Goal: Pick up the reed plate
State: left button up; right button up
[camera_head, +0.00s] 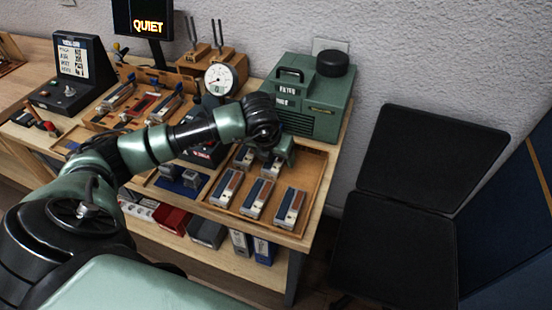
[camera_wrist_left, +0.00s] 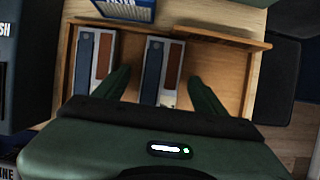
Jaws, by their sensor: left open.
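Several reed plates, pale blocks with a blue strip and a brown strip, lie in a shallow wooden tray (camera_head: 308,197) at the table's right end. Three lie in the front row, such as the middle reed plate (camera_head: 256,198). Two back ones are partly hidden by my left arm. My left gripper (camera_head: 286,152) is over the back of the tray. In the left wrist view the open fingers (camera_wrist_left: 158,76) are either side of one reed plate (camera_wrist_left: 155,62), with another reed plate (camera_wrist_left: 95,58) left of them. Contact cannot be told. My right gripper is out of view.
A green machine (camera_head: 312,100) stands right behind the tray. A round dial gauge (camera_head: 220,80) and tuning forks are at the back. A wooden divider (camera_wrist_left: 205,32) and a blue card (camera_wrist_left: 124,8) show at the wrist view's top. Black panels (camera_head: 430,155) stand right of the table.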

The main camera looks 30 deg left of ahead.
pick_arm(q)
grip_shut()
